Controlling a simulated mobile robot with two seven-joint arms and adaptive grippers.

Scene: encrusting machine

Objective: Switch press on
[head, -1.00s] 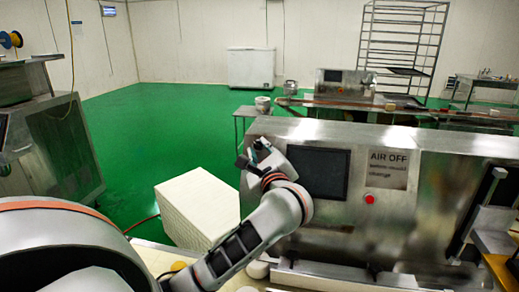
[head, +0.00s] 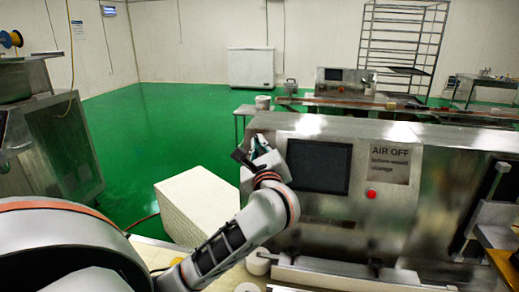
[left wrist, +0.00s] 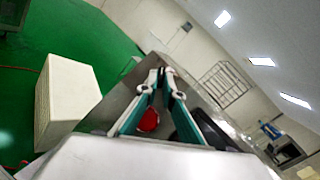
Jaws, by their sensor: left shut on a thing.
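The steel machine (head: 400,220) stands at the right in the head view, with a dark screen (head: 318,166), a round red button (head: 371,194) and an AIR OFF sign (head: 390,163) on its front. My left gripper (head: 245,150) is at the machine's upper left corner, beside the screen. In the left wrist view its teal-lined fingers (left wrist: 164,72) converge at the tips. A small red part (left wrist: 149,121), perhaps a switch knob, shows between them. My right gripper is out of view.
A white block (head: 190,205) stands on the green floor left of the machine; it also shows in the left wrist view (left wrist: 65,100). Another steel machine (head: 50,150) is at the far left.

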